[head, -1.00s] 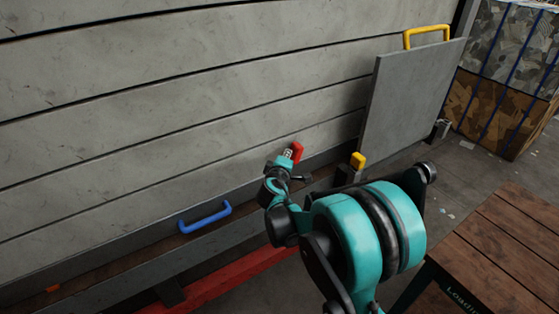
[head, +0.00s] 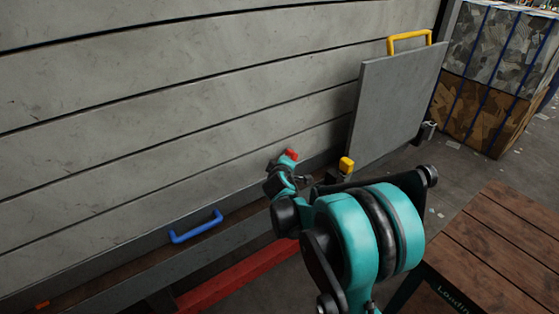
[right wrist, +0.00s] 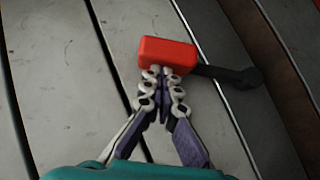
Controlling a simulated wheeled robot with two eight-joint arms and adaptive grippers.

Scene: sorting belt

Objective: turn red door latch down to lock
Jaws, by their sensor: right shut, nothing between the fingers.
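The red latch (head: 290,154) is on the grey slatted door (head: 180,110), low and near its right edge. My right arm partly hides it in the head view. In the right wrist view the latch's red grip (right wrist: 167,53) lies crosswise, with a dark arm running right to a round dark pivot (right wrist: 248,78). My right gripper (right wrist: 164,76) is shut and empty, its fingertips at the lower edge of the red grip. They look touching or very close. My left gripper is not in view.
A blue handle (head: 196,227) is low on the door. A grey panel (head: 395,105) with a yellow handle (head: 408,38) stands to the right, near a small yellow knob (head: 346,165). Strapped bales (head: 495,75) and a wooden table (head: 505,240) are at right.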

